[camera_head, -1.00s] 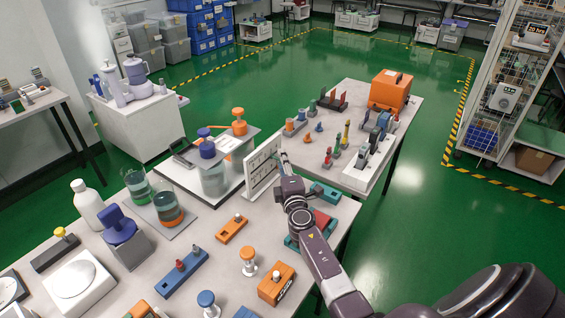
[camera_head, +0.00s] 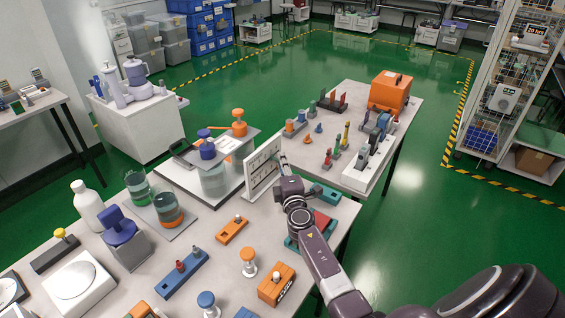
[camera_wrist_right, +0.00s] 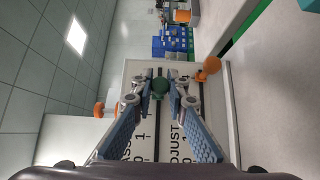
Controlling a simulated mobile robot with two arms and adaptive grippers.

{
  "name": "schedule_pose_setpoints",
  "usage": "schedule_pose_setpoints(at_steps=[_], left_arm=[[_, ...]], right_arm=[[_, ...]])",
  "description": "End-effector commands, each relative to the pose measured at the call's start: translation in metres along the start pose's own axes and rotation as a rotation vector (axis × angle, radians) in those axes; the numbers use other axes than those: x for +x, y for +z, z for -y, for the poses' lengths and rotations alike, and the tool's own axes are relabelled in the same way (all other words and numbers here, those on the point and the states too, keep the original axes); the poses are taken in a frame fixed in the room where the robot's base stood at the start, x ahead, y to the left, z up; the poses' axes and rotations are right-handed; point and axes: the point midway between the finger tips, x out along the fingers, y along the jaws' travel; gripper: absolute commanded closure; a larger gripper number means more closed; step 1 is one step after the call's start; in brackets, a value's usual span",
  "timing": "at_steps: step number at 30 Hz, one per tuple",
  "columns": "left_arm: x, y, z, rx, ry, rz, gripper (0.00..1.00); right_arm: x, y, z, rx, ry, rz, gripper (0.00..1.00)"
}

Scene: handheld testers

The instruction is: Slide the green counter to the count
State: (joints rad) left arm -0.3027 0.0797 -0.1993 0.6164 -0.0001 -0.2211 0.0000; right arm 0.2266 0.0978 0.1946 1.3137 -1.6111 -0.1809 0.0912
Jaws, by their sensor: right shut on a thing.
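The green counter (camera_wrist_right: 160,85) is a dark green bead in the right wrist view, in front of a white panel printed with "ADJUST" and small numbers. In the head view this upright white panel (camera_head: 262,166) stands at the far right edge of the near table. My right gripper (camera_wrist_right: 160,97) has its two fingers on either side of the green counter, shut on it. In the head view the right gripper (camera_head: 285,163) is at the panel's right face, and the counter is hidden there. My left gripper is not in view.
An orange knob (camera_wrist_right: 208,67) sits by the panel in the wrist view. The near table (camera_head: 215,285) holds several testers, beakers (camera_head: 167,208) and a white bottle (camera_head: 88,206). A second table (camera_head: 356,92) stands close behind my right arm.

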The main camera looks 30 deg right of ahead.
Motion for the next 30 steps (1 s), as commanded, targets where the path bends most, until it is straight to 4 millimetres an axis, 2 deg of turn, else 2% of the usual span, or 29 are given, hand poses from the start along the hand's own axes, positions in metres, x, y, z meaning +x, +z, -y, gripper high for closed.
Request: schedule_pose_setpoints(at_steps=[9, 20, 21, 24, 25, 30], left_arm=[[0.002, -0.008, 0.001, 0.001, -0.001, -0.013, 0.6], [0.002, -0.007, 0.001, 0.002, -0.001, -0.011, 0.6], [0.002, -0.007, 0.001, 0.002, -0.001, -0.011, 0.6], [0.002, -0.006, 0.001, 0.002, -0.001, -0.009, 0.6], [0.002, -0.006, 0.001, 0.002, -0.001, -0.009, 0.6], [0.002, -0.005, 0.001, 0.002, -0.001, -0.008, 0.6]], right_arm=[[-0.038, -0.038, 0.002, 0.001, -0.002, -0.001, 1.0], [-0.042, -0.042, 0.002, 0.0, -0.003, 0.0, 1.0], [-0.042, -0.042, 0.002, 0.0, -0.003, 0.0, 0.82], [-0.042, -0.041, 0.001, 0.0, -0.003, 0.0, 0.71], [-0.042, -0.041, 0.001, 0.0, -0.002, 0.0, 0.68], [-0.042, -0.041, 0.001, 0.0, -0.002, 0.0, 0.68]])
